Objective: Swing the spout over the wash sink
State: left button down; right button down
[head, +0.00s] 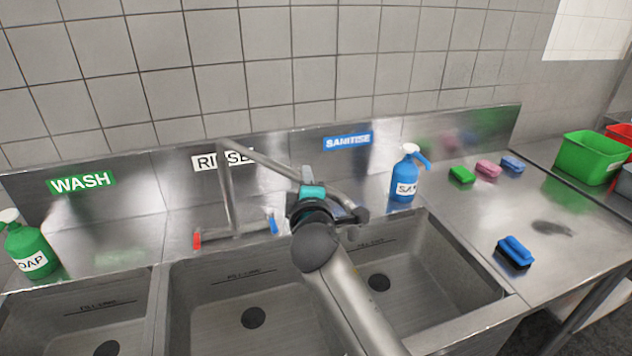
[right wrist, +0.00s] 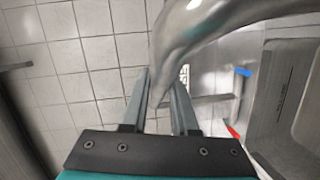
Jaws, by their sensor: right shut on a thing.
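The metal spout (head: 262,162) rises from the tap base behind the middle sink and slants right and toward me, its end by the sanitise sink (head: 425,270). My right gripper (head: 316,194) is at the spout's outer part. In the right wrist view the fingers (right wrist: 160,92) are shut on the spout (right wrist: 190,30), which passes between their tips. My left gripper is not in view.
The rinse sink (head: 210,290) lies in the middle. The tap has a red handle (head: 197,239) and a blue handle (head: 272,223). A green soap bottle (head: 32,250) stands left, a blue sanitiser bottle (head: 405,178) right. A blue brush (head: 514,252) lies on the right drainboard.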

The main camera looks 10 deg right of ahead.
jog(key=shift+s+a+h, duration=0.3)
jog(key=c, duration=0.7)
grip_release()
jog(key=s, duration=0.5)
jog(key=s+r, duration=0.1)
jog(key=s, duration=0.4)
jog(key=s+r, duration=0.1)
jog(key=s, duration=0.4)
jog(key=shift+a, duration=0.4)
